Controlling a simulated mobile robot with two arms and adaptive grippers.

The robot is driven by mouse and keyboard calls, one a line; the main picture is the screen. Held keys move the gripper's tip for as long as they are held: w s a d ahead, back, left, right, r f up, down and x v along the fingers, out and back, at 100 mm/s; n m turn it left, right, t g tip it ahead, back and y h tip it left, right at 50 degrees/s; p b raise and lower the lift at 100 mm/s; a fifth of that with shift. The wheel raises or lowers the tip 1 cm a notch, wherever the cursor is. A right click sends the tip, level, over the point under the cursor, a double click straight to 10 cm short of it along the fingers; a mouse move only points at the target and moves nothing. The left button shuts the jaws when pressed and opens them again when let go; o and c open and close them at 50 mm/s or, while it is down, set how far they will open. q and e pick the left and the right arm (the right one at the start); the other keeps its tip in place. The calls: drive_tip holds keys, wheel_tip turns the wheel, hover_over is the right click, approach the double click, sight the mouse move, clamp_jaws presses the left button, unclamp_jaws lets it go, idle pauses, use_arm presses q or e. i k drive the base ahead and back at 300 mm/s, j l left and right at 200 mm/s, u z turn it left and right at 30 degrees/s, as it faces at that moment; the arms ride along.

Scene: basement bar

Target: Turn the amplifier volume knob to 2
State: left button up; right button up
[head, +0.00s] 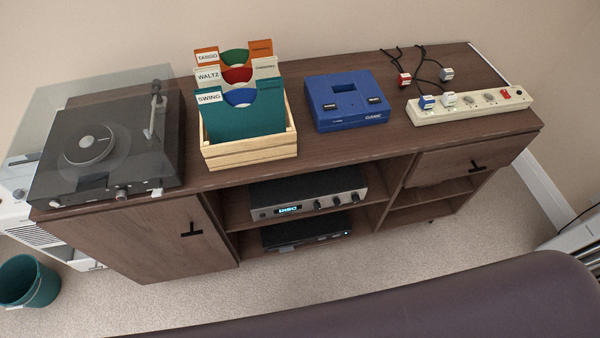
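The amplifier (308,192) sits on the upper middle shelf of the wooden cabinet, under the cabinet top. It has a silver front with a small lit blue display (288,210) at the left. Dark knobs stick out on the right half of its front: one near the middle (318,205), one beside it (336,201) and one near the right end (355,198). Their markings are too small to read, so I cannot tell which is the volume knob or its setting. Neither of my grippers is in view.
On the cabinet top (330,150) stand a turntable (95,145), a wooden record crate (250,155), a blue box (347,100) and a power strip (470,105) with plugs. A black device (305,231) sits below the amplifier. A dark padded surface (450,305) fills the lower right.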

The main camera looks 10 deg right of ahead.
sight(355, 198)
drive_tip(key=z, duration=0.9)
